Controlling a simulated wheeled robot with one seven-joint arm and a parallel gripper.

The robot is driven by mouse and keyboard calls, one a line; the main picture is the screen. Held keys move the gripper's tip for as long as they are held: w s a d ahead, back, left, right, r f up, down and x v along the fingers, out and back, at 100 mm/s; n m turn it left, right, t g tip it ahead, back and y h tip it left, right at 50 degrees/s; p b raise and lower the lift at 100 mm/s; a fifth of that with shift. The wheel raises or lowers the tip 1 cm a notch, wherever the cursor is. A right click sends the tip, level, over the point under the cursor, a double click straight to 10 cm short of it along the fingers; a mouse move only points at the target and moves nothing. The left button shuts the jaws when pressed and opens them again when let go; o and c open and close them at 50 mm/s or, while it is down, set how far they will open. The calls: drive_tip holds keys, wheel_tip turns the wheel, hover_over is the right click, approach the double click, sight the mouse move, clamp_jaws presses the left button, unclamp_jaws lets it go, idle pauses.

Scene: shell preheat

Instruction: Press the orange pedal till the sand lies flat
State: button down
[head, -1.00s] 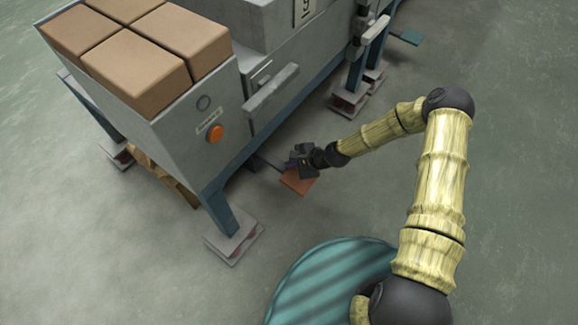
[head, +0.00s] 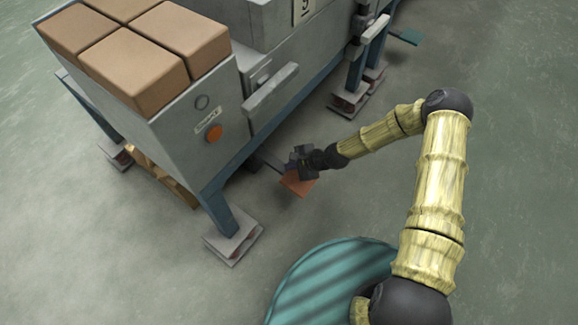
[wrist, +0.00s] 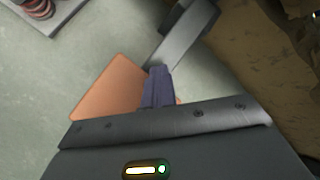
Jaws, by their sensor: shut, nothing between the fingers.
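The orange pedal (head: 299,185) is a flat plate on a grey bar, low at the near side of the grey machine. My gripper (head: 298,166) is shut and empty, pointing down at the pedal. In the wrist view the dark closed fingers (wrist: 157,85) overlap the pedal (wrist: 108,92) at its edge near the bar. I cannot tell if they touch it or how far it is pressed. No sand surface can be made out.
The grey machine (head: 185,150) stands on blue legs with grey feet (head: 233,240) left of my arm. It carries several brown blocks (head: 130,65), an orange button (head: 214,133) and a grey handle (head: 270,92). A teal pedal (head: 405,37) is farther back. Floor on the right is clear.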

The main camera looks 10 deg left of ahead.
sight(292, 171)
drive_tip(key=shift+s+d+f, duration=0.15)
drive_tip(key=shift+f, duration=0.4)
idle(0.4)
drive_tip(key=shift+d+f+b, duration=0.15)
drive_tip(key=shift+f+b, duration=0.45)
drive_tip(key=shift+f, duration=0.2)
idle(0.7)
drive_tip(key=shift+s+f, duration=0.1)
drive_tip(key=shift+f, duration=0.1)
idle(0.5)
drive_tip(key=shift+w+r+p, duration=0.2)
drive_tip(key=shift+r+p, duration=0.9)
drive_tip(key=shift+r, duration=0.15)
drive_tip(key=shift+s+a+r+p, duration=0.1)
drive_tip(key=shift+a+r+p, duration=0.05)
drive_tip(key=shift+r+p, duration=0.65)
drive_tip(key=shift+a+r+p, duration=0.1)
drive_tip(key=shift+r+p, duration=0.55)
drive_tip(key=shift+r, duration=0.2)
